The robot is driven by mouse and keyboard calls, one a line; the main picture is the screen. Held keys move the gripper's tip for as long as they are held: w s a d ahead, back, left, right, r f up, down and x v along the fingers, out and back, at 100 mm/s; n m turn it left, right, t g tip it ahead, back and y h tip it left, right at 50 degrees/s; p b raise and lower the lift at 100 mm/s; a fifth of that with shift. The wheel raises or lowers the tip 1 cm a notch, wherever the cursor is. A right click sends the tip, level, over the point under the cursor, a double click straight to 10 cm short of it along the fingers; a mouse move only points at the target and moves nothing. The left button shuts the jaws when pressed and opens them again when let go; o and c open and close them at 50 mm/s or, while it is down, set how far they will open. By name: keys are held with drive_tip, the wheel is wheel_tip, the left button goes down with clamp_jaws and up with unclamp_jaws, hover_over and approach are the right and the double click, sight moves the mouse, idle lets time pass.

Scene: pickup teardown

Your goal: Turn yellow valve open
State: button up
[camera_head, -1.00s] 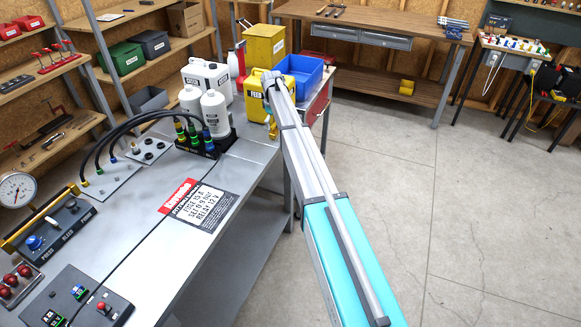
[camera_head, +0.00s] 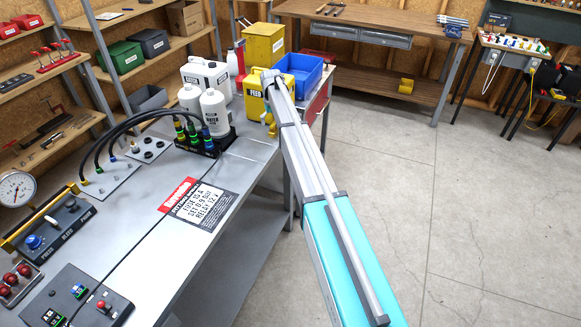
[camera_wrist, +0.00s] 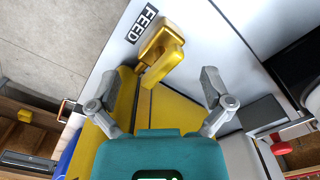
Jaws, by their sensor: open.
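The yellow valve (camera_wrist: 160,52) shows in the wrist view, with a blocky handle standing up from the light grey surface beside a FEED label (camera_wrist: 142,24). In the head view, a small yellow part of it (camera_head: 271,128) shows at the bench edge beside my arm. My gripper (camera_wrist: 158,78) is open and empty, its two fingers spread to the left and right of the valve handle's near end. I see no contact between the fingers and the handle. In the head view my arm hides the gripper.
A yellow FEED canister (camera_head: 254,103) stands close to my arm's end, with a blue bin (camera_head: 300,74) at its right. White bottles (camera_head: 214,108) and dark hoses (camera_head: 112,135) are to the left on the bench. The floor at right is clear.

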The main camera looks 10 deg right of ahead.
sight(273, 123)
drive_tip(key=m, duration=0.3)
drive_tip(key=shift+m, duration=0.4)
drive_tip(key=m, duration=0.4)
wheel_tip(273, 123, up, 14)
drive_tip(key=p, duration=1.4)
drive_tip(key=s+f+n+b, duration=0.1)
drive_tip(key=s+f+b, duration=0.2)
drive_tip(key=s, duration=0.7)
drive_tip(key=s+f+n+b, duration=0.2)
drive_tip(key=s+f+b, duration=0.2)
drive_tip(key=s, duration=0.6)
drive_tip(key=s+f+n+b, duration=0.1)
drive_tip(key=s+f+b, duration=0.3)
drive_tip(key=s, duration=0.7)
drive_tip(key=s+n, duration=0.2)
drive_tip(key=s, duration=1.2)
drive_tip(key=shift+s+n, duration=0.35)
drive_tip(key=shift+n, duration=0.05)
